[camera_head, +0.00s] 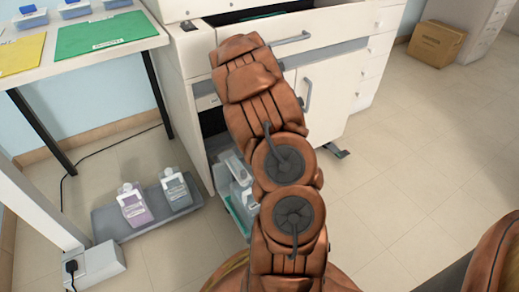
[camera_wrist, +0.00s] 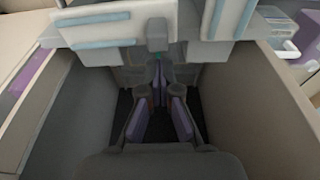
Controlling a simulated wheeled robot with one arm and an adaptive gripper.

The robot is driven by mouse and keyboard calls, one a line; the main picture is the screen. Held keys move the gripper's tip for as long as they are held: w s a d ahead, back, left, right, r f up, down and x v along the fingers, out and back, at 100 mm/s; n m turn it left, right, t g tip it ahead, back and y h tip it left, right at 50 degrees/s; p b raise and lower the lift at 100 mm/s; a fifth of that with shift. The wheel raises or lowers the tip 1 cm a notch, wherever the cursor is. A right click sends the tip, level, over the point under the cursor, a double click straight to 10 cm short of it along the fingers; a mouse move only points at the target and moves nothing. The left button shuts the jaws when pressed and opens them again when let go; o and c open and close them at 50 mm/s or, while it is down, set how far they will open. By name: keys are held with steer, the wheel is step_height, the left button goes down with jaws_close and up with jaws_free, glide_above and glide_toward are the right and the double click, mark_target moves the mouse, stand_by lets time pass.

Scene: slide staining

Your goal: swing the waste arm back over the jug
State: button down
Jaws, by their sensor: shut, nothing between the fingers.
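In the head view my arm reaches forward to the white cabinet, and my gripper is hidden there behind it. In the wrist view my gripper (camera_wrist: 159,78) points into a dark, narrow space, its fingers together and empty. I cannot make out the waste arm for certain in either view. In the head view pale containers (camera_head: 241,194) stand low at the cabinet's open front, partly hidden by my arm. I cannot tell whether one is the jug. A purple-labelled bottle (camera_head: 134,207) and a grey bottle (camera_head: 176,190) stand upright on the floor tray (camera_head: 107,222) to the left.
The white cabinet (camera_head: 335,92) has an open top drawer.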

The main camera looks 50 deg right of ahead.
steer(key=shift+f, duration=0.2)
steer(key=shift+f, duration=1.45)
steer(key=shift+s+f, duration=0.1)
steer(key=shift+f, duration=0.05)
